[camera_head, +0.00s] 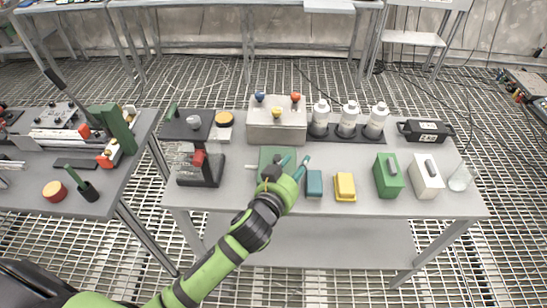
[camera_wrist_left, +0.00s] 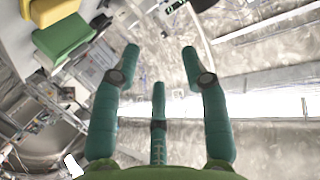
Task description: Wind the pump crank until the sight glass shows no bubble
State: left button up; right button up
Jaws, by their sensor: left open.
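My left gripper (camera_head: 292,168) is over the middle of the table, in front of a green box (camera_head: 268,155) that it partly hides. A pale rod (camera_head: 251,167) sticks out at the box's left; I cannot tell whether it is the pump crank. In the left wrist view the gripper (camera_wrist_left: 160,62) has its three teal fingers spread, with nothing between them. I cannot make out a sight glass or a bubble. My right gripper is not in view.
A black stand with a red part (camera_head: 199,160) stands left. Behind are a grey box with coloured knobs (camera_head: 277,132) and white bottles (camera_head: 349,117). To the right are a teal block (camera_head: 314,184), yellow block (camera_head: 345,187), green case (camera_head: 388,176), white case (camera_head: 426,176) and clear glass (camera_head: 460,178).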

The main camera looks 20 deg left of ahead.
pick_arm(q)
jog(key=w+d+r+m+t+h, duration=0.25)
jog(key=d+r+m+h, duration=0.45)
jog(key=d+r+h, duration=0.35)
jog(key=s+d+r+m+g+h, duration=0.3)
jog(key=d+r+m+g+h, duration=0.25)
jog(key=d+m+g, duration=0.3)
jog(key=m+g+y, duration=0.5)
jog(key=g+y, duration=0.4)
jog(key=y, duration=0.9)
send_over(277, 158)
notch_tip(277, 158, down, 12)
jog(key=shift+f, duration=0.1)
jog(key=shift+s+f+p, duration=0.1)
jog(key=shift+f+p, duration=0.15)
jog(key=shift+p, duration=0.15)
notch_tip(277, 158, down, 5)
jog(key=shift+r+p, duration=0.1)
jog(key=shift+p, duration=0.8)
jog(key=shift+f, duration=0.8)
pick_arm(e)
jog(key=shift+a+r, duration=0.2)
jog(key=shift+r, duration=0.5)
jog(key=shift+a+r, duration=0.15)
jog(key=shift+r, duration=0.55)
